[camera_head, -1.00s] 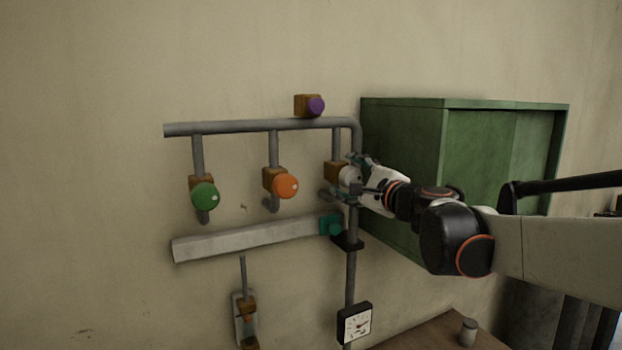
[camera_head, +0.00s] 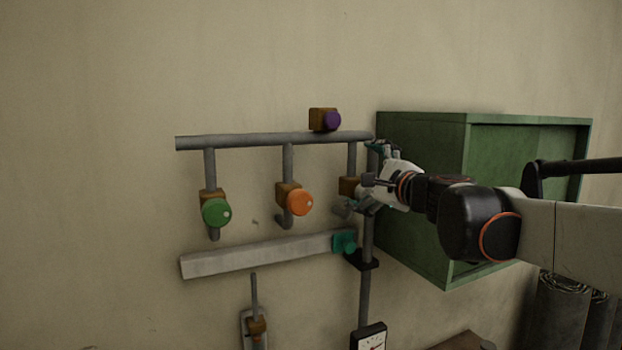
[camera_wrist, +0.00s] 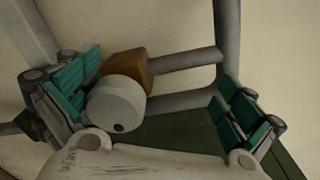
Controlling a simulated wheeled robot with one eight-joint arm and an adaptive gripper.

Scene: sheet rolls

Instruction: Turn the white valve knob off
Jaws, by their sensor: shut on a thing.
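The white valve knob (camera_wrist: 117,103) is a round pale disc with a dark dot on its face, in front of a brown valve block (camera_wrist: 127,68). It lies between the teal-padded fingers of my gripper (camera_wrist: 160,85) in the wrist view. The left finger is against or very near the knob. The right finger shows apart from it, near the grey pipe. In the head view my gripper (camera_head: 371,176) is at the rightmost valve, one finger above and one below. It mostly hides the knob; the brown block (camera_head: 349,187) shows beside it.
A green knob (camera_head: 216,212) and an orange knob (camera_head: 299,203) sit on valves to the left, and a purple knob (camera_head: 332,121) above. The grey pipe (camera_head: 262,139) runs along the wall. A green cabinet (camera_head: 424,180) stands close behind my gripper at right.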

